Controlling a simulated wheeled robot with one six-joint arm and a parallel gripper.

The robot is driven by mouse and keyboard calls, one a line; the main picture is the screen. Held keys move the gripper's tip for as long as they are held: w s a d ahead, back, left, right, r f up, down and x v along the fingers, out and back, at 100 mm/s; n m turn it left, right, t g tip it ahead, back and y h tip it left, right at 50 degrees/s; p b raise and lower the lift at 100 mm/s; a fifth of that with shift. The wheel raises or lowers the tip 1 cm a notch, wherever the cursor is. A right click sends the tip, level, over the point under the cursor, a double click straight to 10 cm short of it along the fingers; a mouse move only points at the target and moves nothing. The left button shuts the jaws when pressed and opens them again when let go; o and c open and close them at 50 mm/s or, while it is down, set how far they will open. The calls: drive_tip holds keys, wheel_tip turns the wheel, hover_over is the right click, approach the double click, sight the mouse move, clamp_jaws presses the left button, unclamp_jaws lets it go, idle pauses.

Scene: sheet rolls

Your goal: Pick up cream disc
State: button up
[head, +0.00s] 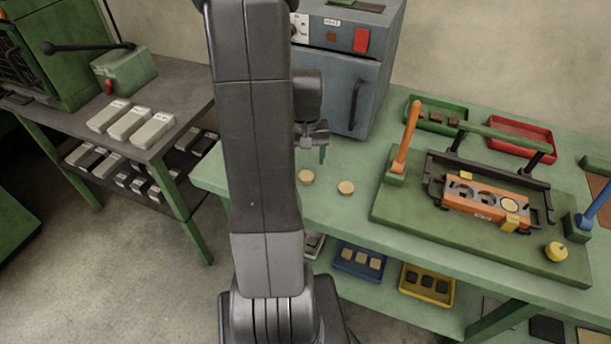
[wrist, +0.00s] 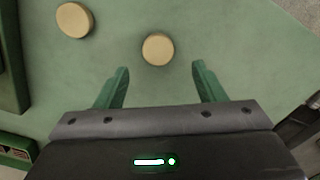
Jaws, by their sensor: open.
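Two cream discs lie flat on the green bench top. The left one (head: 305,177) is the nearer to my gripper (head: 317,154) in the head view; the other (head: 346,187) lies to its right. In the wrist view, one disc (wrist: 157,48) sits centred just beyond the fingertips, and the second disc (wrist: 74,19) is at upper left. My gripper (wrist: 160,68) is open and empty, its green fingers spread wider than the disc. It hangs above the bench.
A green board (head: 400,216) on the right carries an orange fixture (head: 483,206) with round openings, an orange lever (head: 407,137) and a yellow knob (head: 556,252). A blue-grey cabinet (head: 340,85) stands behind my gripper. Red (head: 520,139) and green trays sit at the back.

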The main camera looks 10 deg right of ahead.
sight(307, 175)
drive_tip(key=shift+s+d+f, duration=0.1)
drive_tip(key=shift+f, duration=1.2)
drive_tip(key=shift+s+f, duration=0.1)
drive_tip(key=shift+f, duration=1.15)
drive_tip(key=c, duration=1.1)
